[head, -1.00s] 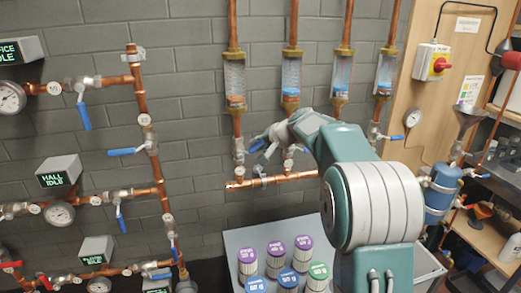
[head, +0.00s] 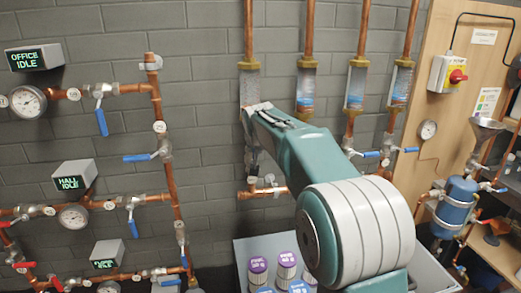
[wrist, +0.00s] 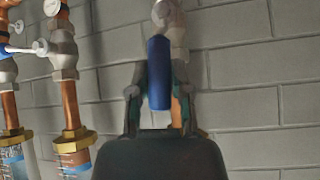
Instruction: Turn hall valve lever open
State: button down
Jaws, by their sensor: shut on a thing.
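My gripper (wrist: 158,92) is shut on a blue valve lever (wrist: 158,56) in the wrist view, one finger on each side. The lever lies along its pipe, which shows behind it. In the head view my gripper (head: 253,165) points down at the valve under the leftmost glass flow tube (head: 249,88); the arm hides most of that valve and its lever. The HALL IDLE display (head: 75,177) is at left, with a blue lever (head: 131,224) hanging on the pipe below it, away from my gripper. Which lever is the hall one is not labelled at my gripper.
Neighbouring flow-tube valves have blue levers set sideways (head: 370,154), close to my arm. Another such lever (wrist: 22,48) shows left in the wrist view. A crate (head: 244,255) of coloured-lid canisters stands below. A wooden panel (head: 450,125) is at right.

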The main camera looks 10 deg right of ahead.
jog(key=shift+a+f+h, duration=0.25)
jog(key=shift+a+h, duration=0.15)
jog(key=shift+f, duration=0.1)
jog(key=c, duration=0.5)
grip_release()
jog(key=shift+a, duration=0.1)
jog(key=shift+c, duration=0.2)
jog(key=shift+s+r, duration=0.1)
jog(key=shift+r, duration=0.15)
jog(key=shift+s+r, duration=0.15)
jog(key=shift+r, duration=0.1)
jog(key=v, duration=1.1)
jog(key=shift+a, duration=0.3)
